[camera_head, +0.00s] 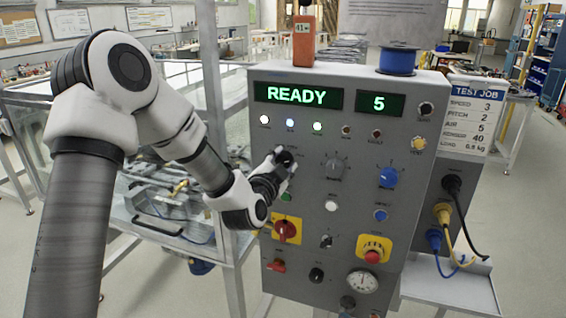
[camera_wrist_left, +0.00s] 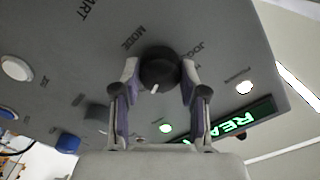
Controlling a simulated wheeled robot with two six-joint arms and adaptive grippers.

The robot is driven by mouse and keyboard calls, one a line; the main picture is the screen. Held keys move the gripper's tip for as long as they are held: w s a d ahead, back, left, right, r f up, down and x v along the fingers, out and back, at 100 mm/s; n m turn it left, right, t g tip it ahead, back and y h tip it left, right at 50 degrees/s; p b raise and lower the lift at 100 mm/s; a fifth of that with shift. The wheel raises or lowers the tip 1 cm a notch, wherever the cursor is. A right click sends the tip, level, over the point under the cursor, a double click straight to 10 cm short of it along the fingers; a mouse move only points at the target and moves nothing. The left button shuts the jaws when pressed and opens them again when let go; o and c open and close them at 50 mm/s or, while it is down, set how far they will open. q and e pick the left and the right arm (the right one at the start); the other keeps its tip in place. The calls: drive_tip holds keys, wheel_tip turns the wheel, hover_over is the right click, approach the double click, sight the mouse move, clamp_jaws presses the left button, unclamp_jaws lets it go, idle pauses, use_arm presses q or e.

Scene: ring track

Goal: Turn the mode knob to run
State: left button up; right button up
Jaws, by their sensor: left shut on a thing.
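The grey control panel (camera_head: 310,205) shows a lit READY display (camera_head: 304,96) and a lit 5 display (camera_head: 380,104). My left gripper (camera_head: 285,160) is at the panel's upper left and mostly hides the mode knob there. In the left wrist view, the dark round mode knob (camera_wrist_left: 160,68) sits between the two fingers of my left gripper (camera_wrist_left: 160,80), which are shut on its sides. A short white pointer mark shows at the knob's lower edge in that view. The label MODE is beside it, JOG is by the right finger; a RUN label is not readable. My right gripper is not in view.
A grey knob (camera_head: 335,168) and a blue knob (camera_head: 388,177) stand to the right. A red rotary switch on yellow (camera_head: 287,230) is below, and a red emergency button (camera_head: 373,256) is lower right. Several lamps line the top. Cables hang at the panel's right side.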

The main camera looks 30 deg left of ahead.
use_arm(q)
drive_tip(key=shift+f, duration=0.15)
drive_tip(key=o, duration=1.1)
drive_tip(key=shift+o, duration=0.2)
drive_tip(key=v, duration=0.7)
drive_tip(key=shift+s, duration=0.3)
drive_tip(key=shift+d, duration=0.1)
